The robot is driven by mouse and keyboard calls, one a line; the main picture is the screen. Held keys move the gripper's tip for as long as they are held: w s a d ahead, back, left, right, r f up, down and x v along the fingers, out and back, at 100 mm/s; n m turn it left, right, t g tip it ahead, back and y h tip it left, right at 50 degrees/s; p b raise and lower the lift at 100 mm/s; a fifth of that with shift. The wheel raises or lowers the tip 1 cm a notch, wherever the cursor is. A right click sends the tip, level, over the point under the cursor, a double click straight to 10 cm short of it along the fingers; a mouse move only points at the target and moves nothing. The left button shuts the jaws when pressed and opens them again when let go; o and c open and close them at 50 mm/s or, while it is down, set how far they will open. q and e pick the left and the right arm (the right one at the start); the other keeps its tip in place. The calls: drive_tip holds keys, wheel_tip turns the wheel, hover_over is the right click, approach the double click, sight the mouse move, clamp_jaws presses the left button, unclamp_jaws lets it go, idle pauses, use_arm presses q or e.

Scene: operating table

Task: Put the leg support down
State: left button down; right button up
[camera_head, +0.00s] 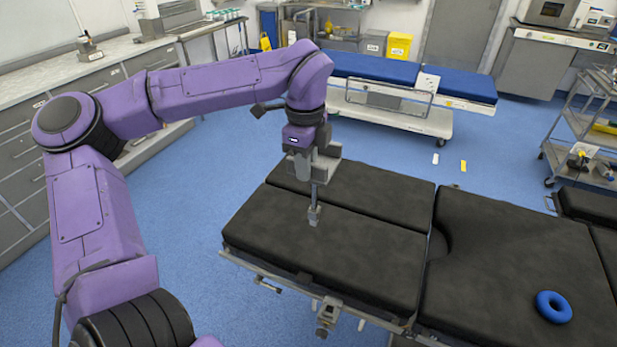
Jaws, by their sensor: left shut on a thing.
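The operating table's leg support is the black padded section at the left end, with a near pad (290,245) and a far pad (375,195) split by a seam. Both look about level with the black main section (510,255) to their right. My left gripper (314,215) points straight down over the near pad, close to the seam. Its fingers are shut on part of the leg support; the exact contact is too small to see. My right gripper is not in view.
A blue ring cushion (553,307) lies on the main section. A metal rail with a clamp (327,315) runs along the near side. A blue-padded stretcher (375,70) stands behind. A trolley (590,130) stands at the right. Floor left of the table is clear.

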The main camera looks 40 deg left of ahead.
use_arm(q)
drive_tip(key=p, duration=0.2)
hover_over(315, 192)
drive_tip(key=a, duration=0.2)
drive_tip(key=f, duration=0.5)
drive_tip(key=shift+s+a+f, duration=0.1)
drive_tip(key=shift+s+f, duration=0.05)
drive_tip(key=shift+s, duration=0.1)
drive_tip(key=shift+f+b, duration=0.8)
drive_tip(key=shift+f, duration=1.35)
drive_tip(key=c, duration=1)
unclamp_jaws()
drive_tip(key=shift+r, duration=0.1)
drive_tip(key=shift+c, duration=0.2)
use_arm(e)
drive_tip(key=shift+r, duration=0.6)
